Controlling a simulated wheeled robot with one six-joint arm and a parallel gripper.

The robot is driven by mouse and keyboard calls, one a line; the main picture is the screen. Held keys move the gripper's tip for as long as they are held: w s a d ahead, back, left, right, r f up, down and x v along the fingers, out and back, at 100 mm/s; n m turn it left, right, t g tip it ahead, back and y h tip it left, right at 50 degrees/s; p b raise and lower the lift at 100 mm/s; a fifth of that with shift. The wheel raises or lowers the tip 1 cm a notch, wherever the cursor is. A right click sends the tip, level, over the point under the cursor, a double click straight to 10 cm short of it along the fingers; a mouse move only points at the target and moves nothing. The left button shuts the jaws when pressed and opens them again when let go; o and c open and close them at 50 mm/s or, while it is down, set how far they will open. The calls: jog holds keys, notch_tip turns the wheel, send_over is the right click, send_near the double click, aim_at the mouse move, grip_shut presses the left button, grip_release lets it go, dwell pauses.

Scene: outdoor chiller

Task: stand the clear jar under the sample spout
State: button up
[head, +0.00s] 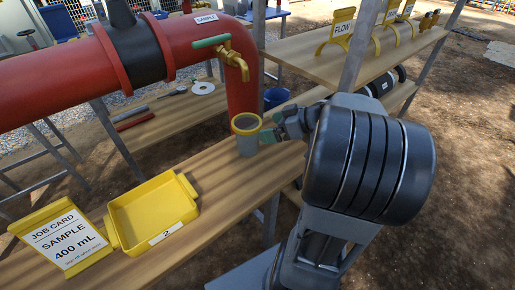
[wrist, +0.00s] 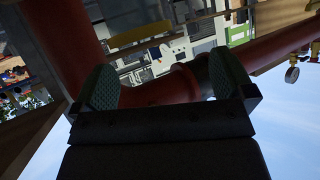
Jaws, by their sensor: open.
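The clear jar (head: 247,141), greyish with a yellow rim, stands upright on the wooden bench in the head view. It is below the brass sample spout (head: 243,72), which has a green handle and comes off the red pipe. My gripper (head: 270,134) is just right of the jar, with a greenish finger close to its side. I cannot tell whether they touch. In the wrist view my gripper (wrist: 163,85) is open, its two green pads wide apart, and I cannot make out the jar between them.
A yellow tray (head: 187,185) marked 2 and a job card (head: 66,238) reading SAMPLE 400 mL are on the bench at left. The red pipe (head: 50,78) runs above the bench. A shelf (head: 325,67) with yellow stands is at upper right. Bench between tray and jar is clear.

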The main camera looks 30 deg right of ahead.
jog(key=s+a+f+m+g+h, duration=0.3)
jog(key=s+a+h, duration=0.1)
jog(key=a, duration=0.2)
jog(key=s+a+f+m+g+h, duration=0.2)
jog(key=s+a+m+g+h, duration=0.1)
jog(key=a, duration=0.4)
jog(key=shift+s+a+f+m+g+h, duration=0.35)
jog(key=shift+s+h, duration=0.25)
jog(key=shift+s, duration=0.4)
jog(key=shift+d, duration=0.1)
